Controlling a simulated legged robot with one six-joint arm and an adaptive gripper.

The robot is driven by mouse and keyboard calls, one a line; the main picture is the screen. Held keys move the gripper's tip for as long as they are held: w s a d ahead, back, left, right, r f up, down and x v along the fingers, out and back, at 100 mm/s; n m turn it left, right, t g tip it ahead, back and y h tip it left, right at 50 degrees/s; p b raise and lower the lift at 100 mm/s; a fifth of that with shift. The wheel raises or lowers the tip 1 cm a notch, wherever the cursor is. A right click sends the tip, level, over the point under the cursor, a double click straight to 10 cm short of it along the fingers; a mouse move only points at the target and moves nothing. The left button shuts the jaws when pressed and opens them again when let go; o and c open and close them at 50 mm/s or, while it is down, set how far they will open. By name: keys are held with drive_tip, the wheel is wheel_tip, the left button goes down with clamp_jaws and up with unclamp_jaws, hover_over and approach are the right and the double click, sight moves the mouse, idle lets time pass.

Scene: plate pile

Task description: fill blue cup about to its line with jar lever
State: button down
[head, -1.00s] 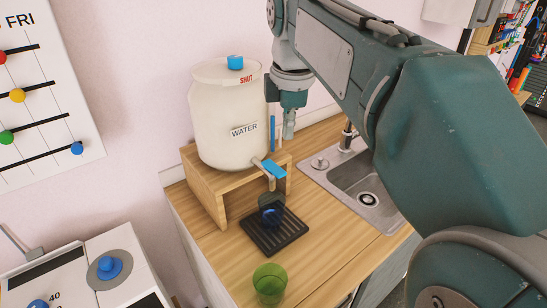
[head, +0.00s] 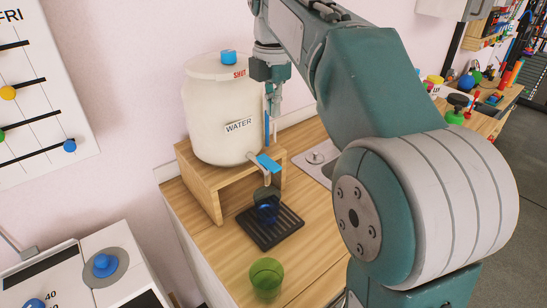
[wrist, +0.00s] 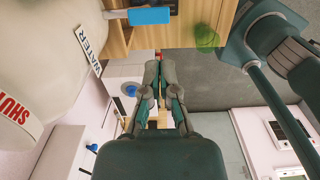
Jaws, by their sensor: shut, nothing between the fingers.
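The white water jar (head: 215,125) stands on a wooden stand. Its blue lever (head: 268,163) sits on the spout low at the jar's front right; the lever also shows in the wrist view (wrist: 150,15). A dark bluish see-through cup (head: 267,212) stands under the spout on a black drip tray (head: 268,239). Its line and water level are too small to tell. My gripper (head: 275,108) is beside the jar's right side, above the lever and apart from it. Its fingers are together and empty in the wrist view (wrist: 158,68).
A green cup (head: 266,276) stands on the counter in front of the tray. The wooden stand (head: 209,185) is under the jar. A sink (head: 320,162) lies to the right, partly behind my arm. A white device with a blue knob (head: 105,265) is at lower left.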

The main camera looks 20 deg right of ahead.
sight(273, 166)
wheel_tip(273, 166, down, 12)
drive_tip(key=shift+f, duration=0.25)
